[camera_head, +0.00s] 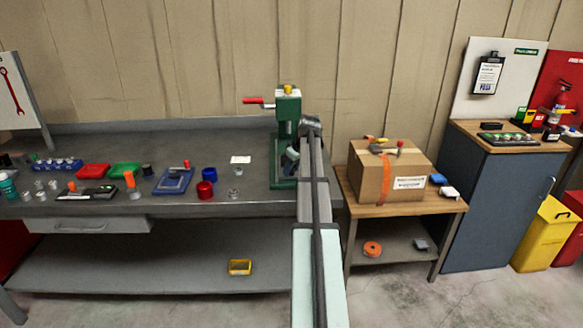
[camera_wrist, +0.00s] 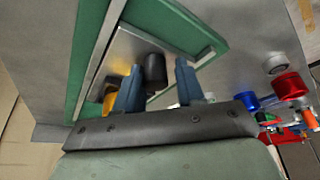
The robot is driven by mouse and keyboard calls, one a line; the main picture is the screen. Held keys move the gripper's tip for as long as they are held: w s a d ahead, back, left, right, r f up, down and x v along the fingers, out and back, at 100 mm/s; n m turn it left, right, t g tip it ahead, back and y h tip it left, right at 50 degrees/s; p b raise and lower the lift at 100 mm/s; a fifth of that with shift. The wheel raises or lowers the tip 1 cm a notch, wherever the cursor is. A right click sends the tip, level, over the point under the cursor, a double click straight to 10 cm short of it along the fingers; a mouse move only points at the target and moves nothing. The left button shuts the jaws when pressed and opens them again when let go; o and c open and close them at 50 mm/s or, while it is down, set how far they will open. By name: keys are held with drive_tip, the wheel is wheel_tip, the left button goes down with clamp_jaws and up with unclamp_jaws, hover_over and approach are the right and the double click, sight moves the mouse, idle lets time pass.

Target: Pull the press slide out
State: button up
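The green press (camera_head: 288,108) stands at the right end of the grey workbench, with a red-tipped handle on its left and a yellow knob on top. In the wrist view its green base frame (camera_wrist: 178,28) surrounds a flat metal slide plate (camera_wrist: 128,50). A black cylindrical knob (camera_wrist: 155,72) stands at the plate. My gripper (camera_wrist: 160,64) is open, its two blue fingers on either side of the knob. The left finger is close to the knob; a gap shows on the right. I cannot tell contact. In the head view my arm hides part of the press.
Red and blue cups (camera_head: 206,190), a blue tray (camera_head: 174,180) and other small items lie on the workbench (camera_head: 255,205) left of the press. A side table with a cardboard box (camera_head: 375,178) stands close on the right. A yellow part (camera_wrist: 110,97) shows beside the left finger.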

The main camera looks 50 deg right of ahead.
drive_tip(key=shift+o, duration=1.3)
drive_tip(key=v, duration=1.4)
drive_tip(key=shift+f, duration=0.15)
